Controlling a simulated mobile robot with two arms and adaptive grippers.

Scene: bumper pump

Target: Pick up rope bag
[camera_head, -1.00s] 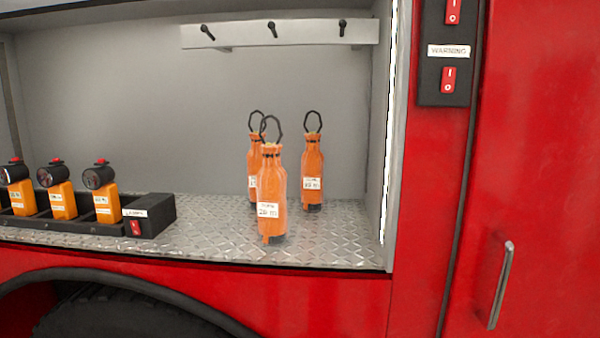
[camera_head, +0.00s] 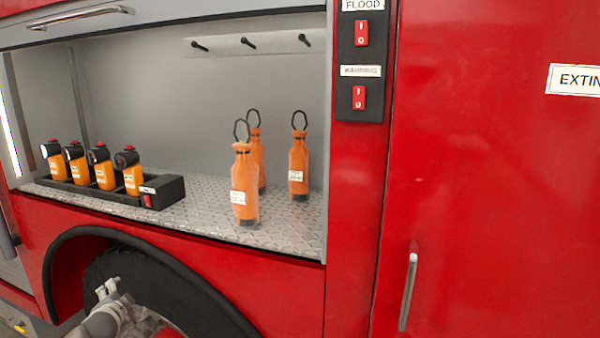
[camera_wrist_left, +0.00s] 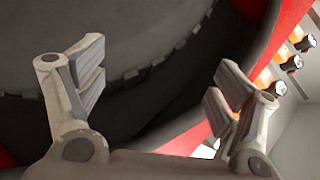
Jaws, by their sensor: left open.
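Three orange rope bags with black cord loops on top stand upright on the metal compartment floor. The front rope bag (camera_head: 245,188) is nearest the shelf edge and bears a white label. A second rope bag (camera_head: 257,150) stands behind it, partly hidden. The third rope bag (camera_head: 299,168) stands to the right. My left gripper (camera_head: 108,290) is low at the left in the head view, in front of the wheel and below the shelf. In the left wrist view its fingers (camera_wrist_left: 158,82) are spread wide with nothing between them. My right gripper is out of view.
A black charger rack (camera_head: 168,190) with several orange torches (camera_head: 104,174) fills the shelf's left part. The diamond-plate floor (camera_head: 205,212) is bare between rack and bags. A hook rail (camera_head: 270,44) is above. The wheel (camera_head: 185,290) and red truck side lie below the shelf.

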